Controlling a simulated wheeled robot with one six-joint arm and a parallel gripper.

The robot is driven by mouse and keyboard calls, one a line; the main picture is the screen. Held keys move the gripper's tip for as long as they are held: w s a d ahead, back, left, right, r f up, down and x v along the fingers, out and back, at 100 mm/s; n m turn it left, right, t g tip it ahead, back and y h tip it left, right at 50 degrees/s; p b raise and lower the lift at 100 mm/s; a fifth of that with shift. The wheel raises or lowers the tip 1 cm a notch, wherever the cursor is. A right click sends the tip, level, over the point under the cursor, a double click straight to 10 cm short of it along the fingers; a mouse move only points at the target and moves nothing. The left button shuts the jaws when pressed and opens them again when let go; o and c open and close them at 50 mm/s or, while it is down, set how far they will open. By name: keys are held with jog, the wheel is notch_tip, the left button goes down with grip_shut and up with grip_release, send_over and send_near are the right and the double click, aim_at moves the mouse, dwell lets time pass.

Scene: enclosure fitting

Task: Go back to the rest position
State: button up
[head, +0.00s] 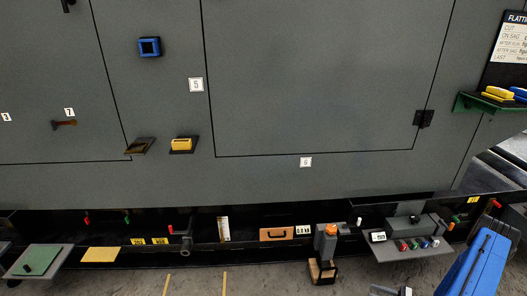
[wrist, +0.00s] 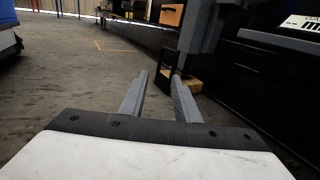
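My gripper (wrist: 160,78) shows in the wrist view with its two grey fingers apart and nothing between them. It is open over the grey floor, and its fingertips point toward the foot of the dark enclosure. Beyond the fingertips is a grey upright part with a dark open frame and a light wooden block (wrist: 194,86).
The large grey enclosure (head: 320,80) fills most of the head view. A small shelf with a green top (head: 60,255) and a grey shelf (head: 385,254) stick out low down. A grey device with an orange top (head: 326,240) stands between them. Open floor (wrist: 70,95) lies left in the wrist view.

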jog(key=w+a+r+n+g+h, duration=0.1)
jog(key=w+a+r+n+g, duration=0.15)
jog(key=r, duration=0.85)
jog(key=w+a+r+n+g+h, duration=0.1)
jog(key=a+r+n+g, duration=0.3)
jog(key=r, duration=0.6)
jog(key=w+a+r+n+g+h, duration=0.1)
jog(key=a+r+n+g, duration=0.25)
jog(key=r, duration=0.75)
jog(key=s+a+r+n+h, duration=0.3)
jog(key=a+r, duration=0.1)
jog(key=r, duration=0.4)
jog(key=s+a+r+n+h, duration=0.25)
jog(key=s+a+r, duration=0.2)
jog(key=r, duration=0.45)
jog(key=s+a+r+n+t+h, duration=0.3)
jog(key=s+r, duration=0.4)
jog(key=s, duration=0.4)
jog(key=s+a+r+n+t+h, duration=0.3)
jog(key=s+r, duration=0.4)
jog(key=s, duration=0.4)
jog(key=shift+a+r+n+h, duration=0.3)
jog(key=shift+a+n+h, duration=0.15)
jog(key=shift+a+n, duration=0.45)
jog(key=shift+d, duration=0.1)
